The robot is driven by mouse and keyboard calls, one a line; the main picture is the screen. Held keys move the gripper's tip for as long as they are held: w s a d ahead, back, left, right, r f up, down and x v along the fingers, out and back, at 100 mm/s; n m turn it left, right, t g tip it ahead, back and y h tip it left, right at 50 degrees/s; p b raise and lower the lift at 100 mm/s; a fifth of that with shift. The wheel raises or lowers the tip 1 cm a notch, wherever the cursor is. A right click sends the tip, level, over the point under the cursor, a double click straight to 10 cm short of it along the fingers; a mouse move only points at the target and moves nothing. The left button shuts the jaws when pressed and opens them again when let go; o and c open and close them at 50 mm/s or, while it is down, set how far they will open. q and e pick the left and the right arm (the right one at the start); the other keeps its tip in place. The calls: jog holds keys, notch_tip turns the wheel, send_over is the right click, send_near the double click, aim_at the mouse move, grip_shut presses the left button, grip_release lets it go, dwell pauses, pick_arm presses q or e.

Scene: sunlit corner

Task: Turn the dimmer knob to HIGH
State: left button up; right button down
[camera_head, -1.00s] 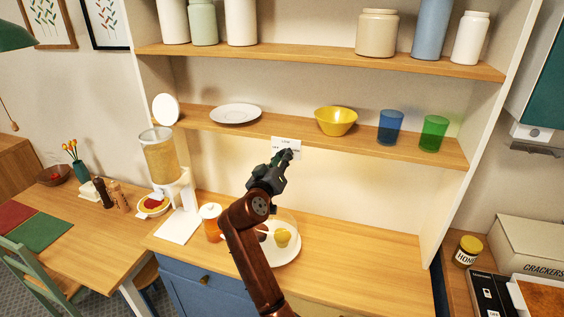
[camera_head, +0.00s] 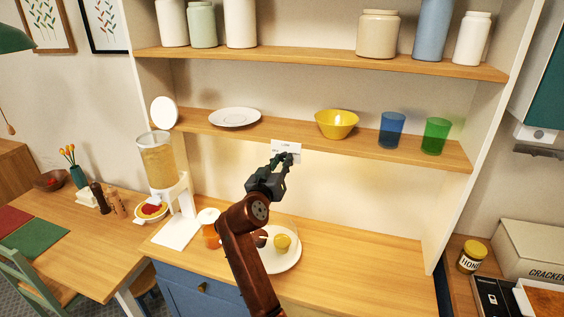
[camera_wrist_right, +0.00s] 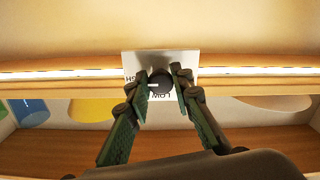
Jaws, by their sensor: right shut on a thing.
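In the right wrist view the plate (camera_wrist_right: 132,62) carries a round dark knob (camera_wrist_right: 160,84) with a pale mark pointing left in the picture. The word LOW shows upside down beside the knob, and letters ending in "H" show at the plate's left edge. My right gripper (camera_head: 285,160) reaches up to the plate, and in the right wrist view its fingers (camera_wrist_right: 162,82) are shut on the knob, one on each side. My left gripper is out of view.
A yellow bowl (camera_head: 336,124), a white plate (camera_head: 235,117), and blue (camera_head: 391,130) and green (camera_head: 435,136) cups stand on the lower shelf (camera_head: 300,136) just above the gripper. A drink dispenser (camera_head: 158,160) and a dish with a yellow item (camera_head: 282,243) are on the counter below.

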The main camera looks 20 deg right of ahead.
jog(key=c, duration=1.7)
grip_release()
jog(key=shift+f, duration=0.1)
jog(key=v, duration=1.2)
